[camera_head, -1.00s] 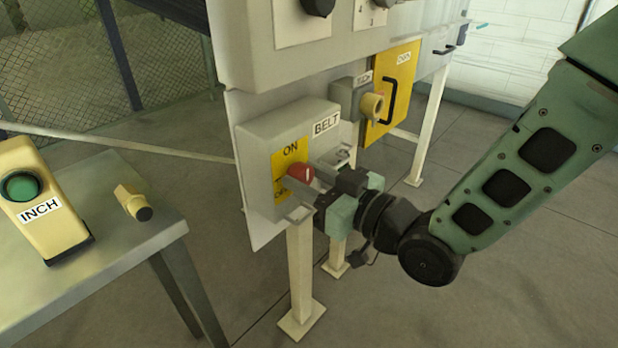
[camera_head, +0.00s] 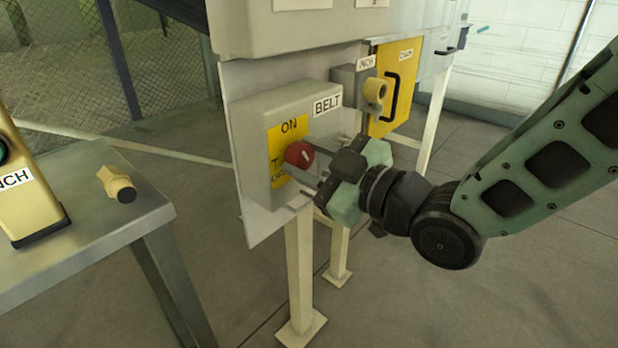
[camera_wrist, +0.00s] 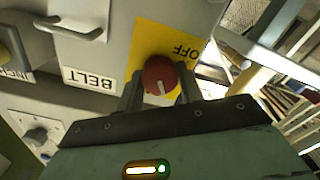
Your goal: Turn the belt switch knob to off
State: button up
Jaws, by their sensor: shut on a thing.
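The belt switch is a grey box (camera_head: 262,112) labelled BELT, with a yellow plate (camera_head: 287,130) marked ON at the top and a partly hidden OFF lower down. Its red knob (camera_head: 299,154) sits on the plate. In the wrist view the red knob (camera_wrist: 159,75) shows a white pointer line, and OFF is readable on the yellow plate (camera_wrist: 172,42) beside it. My gripper (camera_head: 306,166) reaches in from the right, and its fingers are shut on the knob, one on each side. The fingers hide part of the plate in the head view.
A grey table (camera_head: 95,225) at the left holds a yellow INCH pendant (camera_head: 28,195) and a small yellow plug-like piece (camera_head: 116,184). A yellow door (camera_head: 394,92) with a black handle and a yellow ring-shaped part (camera_head: 375,92) are right of the box.

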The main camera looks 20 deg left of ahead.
jog(key=n+b, duration=0.3)
jog(key=b, duration=0.1)
jog(key=shift+f+n, duration=0.3)
jog(key=shift+n, duration=0.1)
jog(key=n+b, duration=0.3)
jog(key=b, duration=0.2)
jog(key=n+b, duration=0.4)
jog(key=b, duration=0.1)
jog(key=shift+r+n, duration=0.15)
jog(key=shift+n, duration=0.15)
jog(key=shift+r+b, duration=0.1)
jog(key=shift+b, duration=0.3)
jog(key=shift+n, duration=0.3)
jog(key=o, duration=1)
